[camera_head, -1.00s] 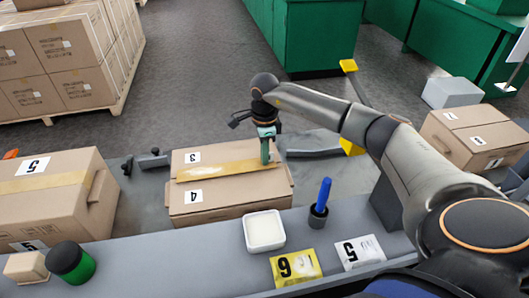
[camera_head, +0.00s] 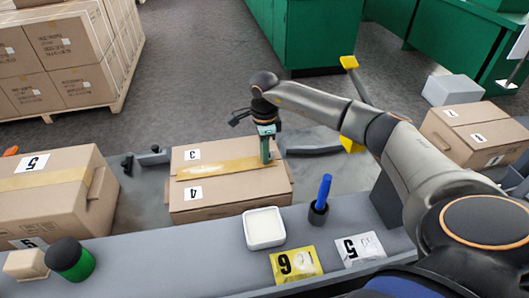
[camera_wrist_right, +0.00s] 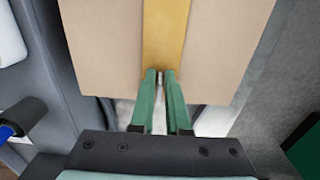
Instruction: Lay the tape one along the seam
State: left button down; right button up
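The tape (camera_head: 215,170) is a yellow-brown strip lying across the top of the middle cardboard box (camera_head: 230,188), between labels 3 and 4. It covers the line where the seam would show. It also shows in the right wrist view (camera_wrist_right: 165,30), running straight up the picture. My right gripper (camera_head: 265,160) points down at the right end of the tape. In the wrist view its two green fingers (camera_wrist_right: 160,75) are close together over the near end of the tape, with a narrow gap between them. Whether they grip the tape is unclear. My left gripper is out of view.
A white dish (camera_head: 264,229), a blue pen in a dark cup (camera_head: 318,212), a yellow card (camera_head: 296,266) and a white card (camera_head: 361,251) sit on the grey front ledge (camera_head: 180,268). Other boxes stand left (camera_head: 45,205) and right (camera_head: 470,138). A yellow-tipped frame (camera_head: 350,63) rises behind my arm.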

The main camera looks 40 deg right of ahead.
jog(key=o, duration=0.4)
jog(key=shift+c, duration=0.2)
notch_tip(320, 180, up, 13)
jog(key=shift+f+p, duration=0.2)
jog(key=shift+p, duration=0.2)
